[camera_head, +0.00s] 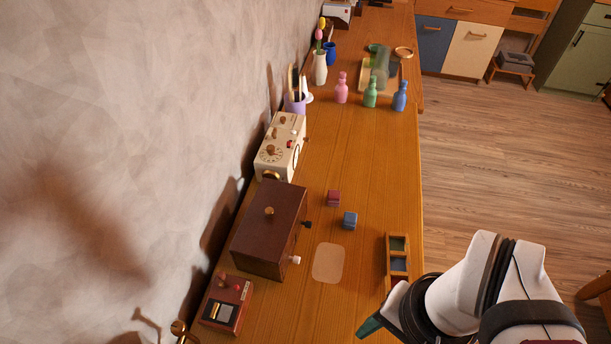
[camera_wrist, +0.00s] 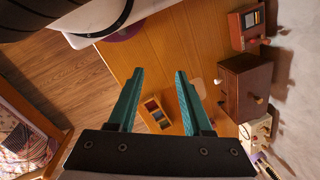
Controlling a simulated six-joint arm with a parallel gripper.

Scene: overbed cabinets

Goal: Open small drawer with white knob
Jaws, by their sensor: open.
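A dark brown box cabinet (camera_head: 262,236) stands on the wooden counter against the wall. Its drawer side faces right, with a white knob (camera_head: 295,260) at the near end and a black knob (camera_head: 307,224) farther back. The drawers look closed. The cabinet also shows at the right of the wrist view (camera_wrist: 240,80), where its knobs are small. My gripper (camera_head: 370,325) is at the lower right of the head view, to the right of the cabinet and apart from it. In the wrist view its two teal fingers (camera_wrist: 158,73) are spread with nothing between them.
A wooden tray with coloured compartments (camera_head: 388,255) lies right of the cabinet. A red cube (camera_head: 334,198) and a blue cube (camera_head: 350,220) sit nearby. A pale mat (camera_head: 328,263) lies before the white knob. A small red-brown device (camera_head: 227,303) stands at the near side.

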